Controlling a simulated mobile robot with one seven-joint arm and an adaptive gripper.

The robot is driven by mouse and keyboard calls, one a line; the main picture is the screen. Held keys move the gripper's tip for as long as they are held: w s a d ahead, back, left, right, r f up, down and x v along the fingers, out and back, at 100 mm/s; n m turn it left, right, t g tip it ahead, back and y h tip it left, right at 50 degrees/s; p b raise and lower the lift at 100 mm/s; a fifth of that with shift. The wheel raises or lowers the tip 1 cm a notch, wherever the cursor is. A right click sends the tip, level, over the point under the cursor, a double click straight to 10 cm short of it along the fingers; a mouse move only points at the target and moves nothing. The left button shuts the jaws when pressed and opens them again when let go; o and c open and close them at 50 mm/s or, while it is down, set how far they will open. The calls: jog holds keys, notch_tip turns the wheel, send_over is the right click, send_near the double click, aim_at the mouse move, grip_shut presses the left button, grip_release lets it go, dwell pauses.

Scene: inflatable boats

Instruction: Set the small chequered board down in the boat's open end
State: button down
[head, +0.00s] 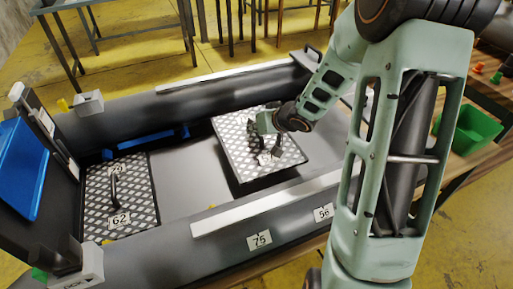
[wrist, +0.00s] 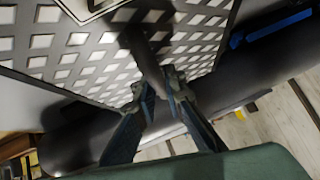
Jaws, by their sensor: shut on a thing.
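The small chequered board (head: 236,151), with white diamonds on dark grey, is in my gripper (head: 268,139) over the middle of the grey boat (head: 200,97) in the head view. My gripper is shut on the board's dark bar handle (wrist: 147,55). The wrist view shows the fingers (wrist: 161,88) closed about it, with the board's patterned face (wrist: 65,50) close by. The board looks slightly tilted and raised over the boat's bare floor (head: 187,178); the exact gap is hard to judge. My gripper hides part of its face and a label.
Another chequered panel (head: 138,176) with a handle and number 62 lies at the boat's left end, by the dark transom (head: 62,170). A blue bar (head: 152,139) runs along the far inner side. White-topped tubes flank the floor. A green bin (head: 468,132) stands at right.

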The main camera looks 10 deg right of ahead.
aim_at(255, 141)
notch_tip(255, 141, down, 6)
jog(key=b, duration=0.3)
jog(key=shift+r, duration=0.1)
jog(key=shift+w+r, duration=0.1)
jog(key=c, duration=2)
grip_release()
jog(key=p+v, duration=0.6)
jog(key=v, duration=0.5)
jog(key=shift+d+r, duration=0.1)
jog(key=shift+s+d+r, duration=0.1)
jog(key=shift+s+r, duration=0.15)
jog(key=shift+s, duration=0.15)
